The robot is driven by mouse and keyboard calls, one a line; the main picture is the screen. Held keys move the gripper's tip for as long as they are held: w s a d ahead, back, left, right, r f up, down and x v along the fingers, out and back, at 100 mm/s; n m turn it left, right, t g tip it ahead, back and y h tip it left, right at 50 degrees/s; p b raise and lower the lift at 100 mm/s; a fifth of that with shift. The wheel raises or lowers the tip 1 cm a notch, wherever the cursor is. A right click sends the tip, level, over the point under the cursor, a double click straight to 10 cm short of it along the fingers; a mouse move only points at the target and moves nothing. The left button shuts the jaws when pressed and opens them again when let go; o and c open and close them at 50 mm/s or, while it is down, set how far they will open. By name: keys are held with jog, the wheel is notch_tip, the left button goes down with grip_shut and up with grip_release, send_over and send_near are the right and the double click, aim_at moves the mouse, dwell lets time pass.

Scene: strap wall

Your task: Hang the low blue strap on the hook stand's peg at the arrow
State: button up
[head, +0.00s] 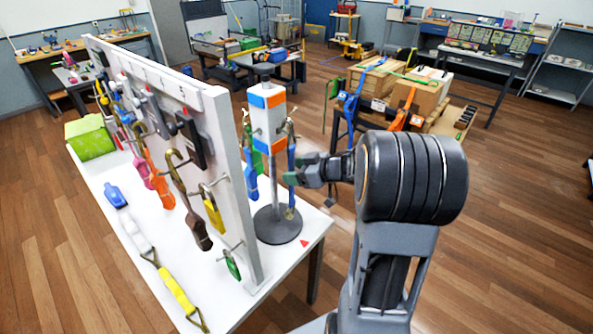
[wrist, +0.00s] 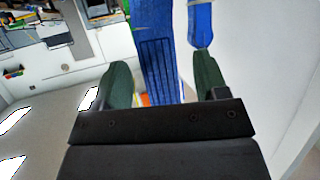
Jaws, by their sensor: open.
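The hook stand (head: 268,112) is a white post with orange and blue bands on a round grey base (head: 279,226). A blue strap (head: 291,168) hangs from its right side, beside my gripper (head: 297,177). Another blue strap (head: 250,178) hangs on its left side. In the wrist view, a broad blue strap (wrist: 155,50) runs between my open fingers (wrist: 163,68), with a second blue piece (wrist: 200,22) to its right. Contact with the fingers cannot be told. A small red arrow-like mark (head: 304,242) lies on the table. Which blue strap is the low one is unclear.
A white hook wall (head: 228,140) with several coloured straps stands on the white table (head: 190,262). A blue strap piece (head: 115,196) and a yellow one (head: 176,289) lie at the table's front left. A bench with wooden boxes (head: 378,82) stands behind my arm.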

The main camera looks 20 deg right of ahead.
jog(key=shift+s, duration=0.1)
jog(key=v, duration=1.3)
jog(key=shift+s+d+b, duration=0.2)
jog(key=shift+s+b, duration=0.1)
jog(key=shift+b, duration=0.15)
